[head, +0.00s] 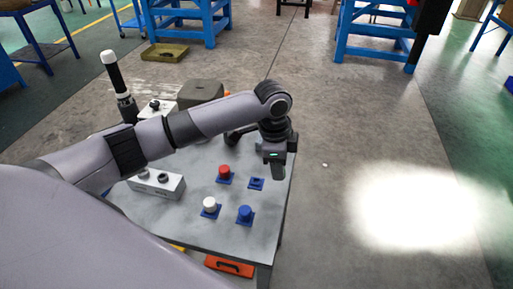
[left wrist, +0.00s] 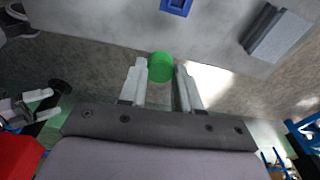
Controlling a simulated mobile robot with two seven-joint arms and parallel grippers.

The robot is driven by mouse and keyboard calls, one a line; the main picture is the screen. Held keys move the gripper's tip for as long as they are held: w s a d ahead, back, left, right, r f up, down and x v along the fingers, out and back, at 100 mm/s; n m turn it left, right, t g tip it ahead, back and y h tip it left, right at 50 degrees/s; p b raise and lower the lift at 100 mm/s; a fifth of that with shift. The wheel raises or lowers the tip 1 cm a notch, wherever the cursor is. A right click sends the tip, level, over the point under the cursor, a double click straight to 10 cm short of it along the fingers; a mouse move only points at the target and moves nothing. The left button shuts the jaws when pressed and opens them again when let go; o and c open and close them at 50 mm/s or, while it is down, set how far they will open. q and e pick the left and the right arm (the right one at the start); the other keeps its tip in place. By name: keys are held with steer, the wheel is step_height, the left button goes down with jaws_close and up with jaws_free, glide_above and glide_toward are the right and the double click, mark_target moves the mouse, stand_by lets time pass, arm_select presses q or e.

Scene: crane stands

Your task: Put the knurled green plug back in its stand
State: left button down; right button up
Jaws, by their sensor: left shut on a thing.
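My left gripper (head: 277,172) points down over the right side of the grey table. In the left wrist view the left gripper's fingers (left wrist: 161,75) are shut on the green plug (left wrist: 160,67), whose round end shows between the tips. I cannot make out the plug clearly in the head view. An empty blue stand (head: 257,183) sits on the table just left of and nearer than the gripper. A blue stand also shows at the top of the left wrist view (left wrist: 177,6). The plug is apart from it.
The grey table (head: 185,228) also bears a red plug (head: 224,172), a white plug (head: 209,204) and a blue plug (head: 245,213) in blue stands. Open floor lies right of the table.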

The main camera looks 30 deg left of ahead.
arm_select(q)
step_height(320, 180, up, 3)
steer(key=y, duration=0.1)
glide_above(256, 183)
steer(key=shift+w+a+g, duration=0.15)
steer(key=shift+w+g, duration=0.2)
steer(key=shift+g, duration=0.05)
steer(key=shift+r, duration=0.1)
steer(key=shift+f+b, duration=0.75)
steer(key=shift+f, duration=2.15)
steer(key=shift+f, duration=0.85)
steer(key=c, duration=0.7)
jaws_free()
steer(key=shift+f, duration=0.1)
